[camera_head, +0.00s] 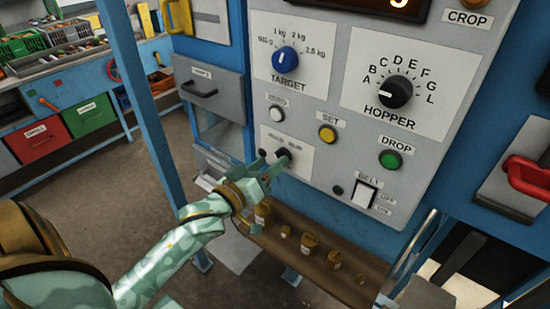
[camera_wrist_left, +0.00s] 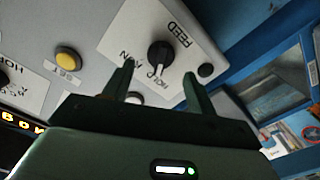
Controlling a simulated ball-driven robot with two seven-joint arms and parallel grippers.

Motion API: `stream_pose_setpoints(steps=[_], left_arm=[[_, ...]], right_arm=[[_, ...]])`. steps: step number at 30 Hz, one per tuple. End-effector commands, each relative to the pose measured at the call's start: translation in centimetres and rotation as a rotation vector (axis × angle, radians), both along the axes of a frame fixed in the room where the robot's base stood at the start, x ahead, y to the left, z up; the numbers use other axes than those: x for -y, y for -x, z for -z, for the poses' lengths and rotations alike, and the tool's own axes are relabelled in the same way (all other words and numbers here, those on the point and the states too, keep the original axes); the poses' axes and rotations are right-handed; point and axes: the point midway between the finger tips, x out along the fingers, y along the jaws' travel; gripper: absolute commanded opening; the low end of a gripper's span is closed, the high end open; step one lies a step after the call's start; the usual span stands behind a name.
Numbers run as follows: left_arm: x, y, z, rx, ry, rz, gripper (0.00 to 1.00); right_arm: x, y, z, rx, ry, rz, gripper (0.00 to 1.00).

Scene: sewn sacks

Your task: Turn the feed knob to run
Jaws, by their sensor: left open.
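The black feed knob (camera_head: 283,154) sits on a white plate at the lower left of the grey control panel. In the left wrist view the feed knob (camera_wrist_left: 160,55) is close, beneath an upside-down FEED label. A white mark on its lower side there points toward a label that seems to read HOLD. My left gripper (camera_head: 269,165) is open at the feed plate, partly covering it in the head view. Its fingers (camera_wrist_left: 158,82) are spread on either side below the knob in the wrist view; contact is not visible. My right gripper is not in view.
Around the knob are a white button (camera_head: 276,114), a yellow button (camera_head: 327,134), a green button (camera_head: 390,159), a belt switch (camera_head: 364,194) and the hopper dial (camera_head: 395,92). A brown shelf (camera_head: 325,262) with several brass weights lies below. A blue post (camera_head: 130,80) stands left.

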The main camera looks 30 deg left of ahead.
Motion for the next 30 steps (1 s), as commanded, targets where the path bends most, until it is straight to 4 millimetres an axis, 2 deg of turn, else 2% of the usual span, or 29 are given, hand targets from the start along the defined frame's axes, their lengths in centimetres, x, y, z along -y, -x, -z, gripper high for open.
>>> stream_pose_setpoints(steps=[3, 6, 16, 21, 30], left_arm=[[0.1, -1.7, 0.0, 0.001, -0.001, 0.0, 0.57], [0.2, -2.5, 0.0, 0.001, 0.0, 0.0, 0.57], [0.3, -2.9, 0.0, -0.001, 0.0, 0.001, 0.57], [0.2, -2.9, 0.0, -0.001, 0.0, 0.001, 0.12], [0.3, -2.9, -0.1, 0.0, -0.022, 0.0, 0.12]], right_arm=[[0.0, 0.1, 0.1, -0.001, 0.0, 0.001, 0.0], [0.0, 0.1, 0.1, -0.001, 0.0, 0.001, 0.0], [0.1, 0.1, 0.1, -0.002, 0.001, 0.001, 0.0], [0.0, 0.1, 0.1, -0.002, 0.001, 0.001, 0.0], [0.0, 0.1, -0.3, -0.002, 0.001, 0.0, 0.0]])
